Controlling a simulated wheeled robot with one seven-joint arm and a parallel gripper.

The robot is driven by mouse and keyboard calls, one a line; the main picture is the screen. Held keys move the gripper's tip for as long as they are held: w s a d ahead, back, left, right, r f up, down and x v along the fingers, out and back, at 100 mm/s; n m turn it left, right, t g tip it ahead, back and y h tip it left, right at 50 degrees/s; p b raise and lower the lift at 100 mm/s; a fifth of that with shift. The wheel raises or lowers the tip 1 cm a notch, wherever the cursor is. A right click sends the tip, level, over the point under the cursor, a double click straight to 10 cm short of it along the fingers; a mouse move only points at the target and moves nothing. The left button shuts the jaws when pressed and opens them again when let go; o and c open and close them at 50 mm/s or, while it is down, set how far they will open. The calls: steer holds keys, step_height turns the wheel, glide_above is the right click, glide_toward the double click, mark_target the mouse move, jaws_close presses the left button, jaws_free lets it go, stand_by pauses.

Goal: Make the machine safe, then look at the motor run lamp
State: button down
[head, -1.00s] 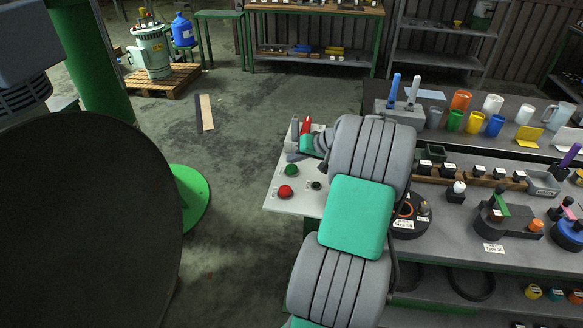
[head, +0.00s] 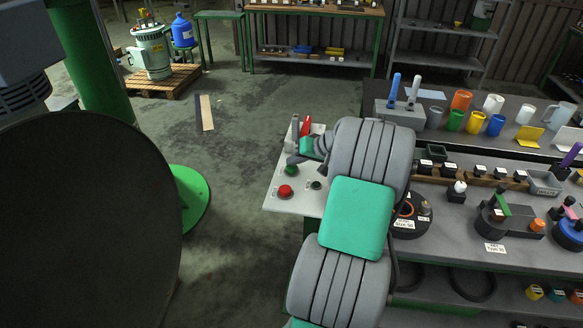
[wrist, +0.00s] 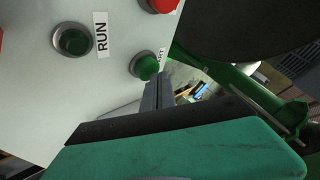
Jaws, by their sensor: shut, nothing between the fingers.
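A pale control panel (head: 276,203) stands at the left end of the bench. It carries a red button (head: 285,190), a green button (head: 291,170), a small dark lamp (head: 316,185) and a red lever (head: 306,126). In the wrist view, the lamp (wrist: 72,41) is dark green in a grey ring beside a RUN label (wrist: 102,34). The green button (wrist: 144,66) has a partly hidden label, and the red button (wrist: 160,4) is cut by the top edge. My gripper (wrist: 156,80) is shut and empty, its tips at the green button; contact is unclear.
The bench to the right holds cups (head: 475,122), labelled fixtures (head: 500,220) and small parts. A large dark disc (head: 80,220) fills the left foreground, near a green round base (head: 190,198). Open floor (head: 240,130) lies left of the panel.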

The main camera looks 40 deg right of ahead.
mark_target(294, 168)
steer(key=shift+f+b, duration=0.45)
steer(key=shift+f, duration=0.3)
stand_by(0.6)
steer(key=shift+r+p, duration=0.9)
steer(key=shift+r, duration=0.4)
steer(key=shift+r+p, duration=1.85)
steer(key=shift+r, duration=0.75)
